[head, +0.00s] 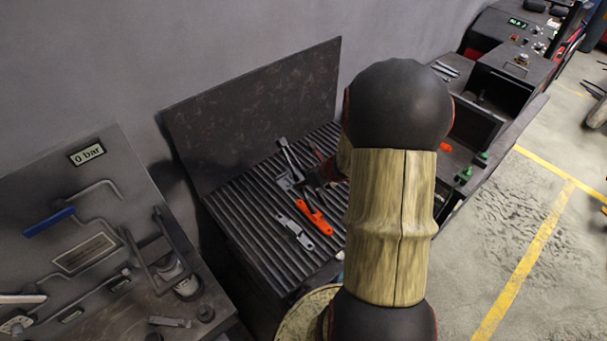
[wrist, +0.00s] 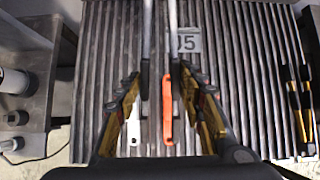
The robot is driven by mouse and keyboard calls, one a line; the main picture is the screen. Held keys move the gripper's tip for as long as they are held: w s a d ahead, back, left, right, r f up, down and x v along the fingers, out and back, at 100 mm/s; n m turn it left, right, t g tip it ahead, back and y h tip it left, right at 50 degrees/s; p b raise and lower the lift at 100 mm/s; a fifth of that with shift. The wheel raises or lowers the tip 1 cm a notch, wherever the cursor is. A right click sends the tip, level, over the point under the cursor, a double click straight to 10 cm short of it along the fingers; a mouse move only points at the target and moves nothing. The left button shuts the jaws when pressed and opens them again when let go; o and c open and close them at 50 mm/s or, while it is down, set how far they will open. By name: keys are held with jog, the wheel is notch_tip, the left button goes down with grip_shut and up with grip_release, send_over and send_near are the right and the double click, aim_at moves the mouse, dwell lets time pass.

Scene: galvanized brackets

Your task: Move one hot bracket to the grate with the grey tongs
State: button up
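My gripper (wrist: 161,82) is open above a dark ribbed, grate-like surface (head: 246,222), its fingers on either side of two long tools. One has a pale grey handle (wrist: 134,126), which shows in the head view (head: 294,232). The other has an orange handle (wrist: 168,108), also in the head view (head: 313,215). Their metal shanks run away between the fingers. I cannot tell if the fingers touch either tool. A grey plate (wrist: 188,40) with a partly covered number ending in 5 lies beyond. I cannot make out a hot bracket. My arm hides part of the surface in the head view.
A dark upright panel (head: 255,110) stands behind the ribbed surface. A bench with a blue-handled lever (head: 48,222) is at left. Yellow-black tools (wrist: 298,100) lie at right in the wrist view. A machine (head: 513,72) stands at back right.

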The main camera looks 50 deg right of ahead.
jog(key=s+a+r+p, duration=0.2)
jog(key=s+a+r, duration=0.2)
jog(key=s+a, duration=0.2)
jog(key=s, duration=0.2)
jog(key=shift+s+a, duration=0.25)
jog(key=shift+s, duration=0.15)
jog(key=shift+w, duration=0.1)
